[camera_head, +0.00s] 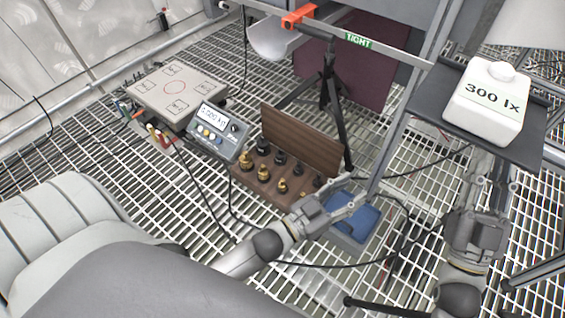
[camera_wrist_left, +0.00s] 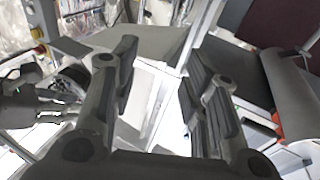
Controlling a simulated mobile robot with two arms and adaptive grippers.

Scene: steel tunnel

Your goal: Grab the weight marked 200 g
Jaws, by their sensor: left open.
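Several brass and black weights stand in two rows in a brown wooden block (camera_head: 258,190) with a raised lid behind it. The brass weights (camera_head: 264,173) and the black weights (camera_head: 280,158) differ in size. Their markings are too small to read, so I cannot tell which is the 200 g one. My left gripper (camera_head: 344,199) is open and empty, to the right of the block, above a blue pad. Its spread fingers also show in the left wrist view (camera_wrist_left: 160,75), with no weight between them. My right gripper (camera_head: 484,190) is at the right, below a dark shelf; its fingertips are unclear.
A scale with a flat plate (camera_head: 178,92) and a display unit (camera_head: 217,133) stands left of the block. A blue pad (camera_head: 352,222) lies in a grey tray. A black stand and cables are close by.

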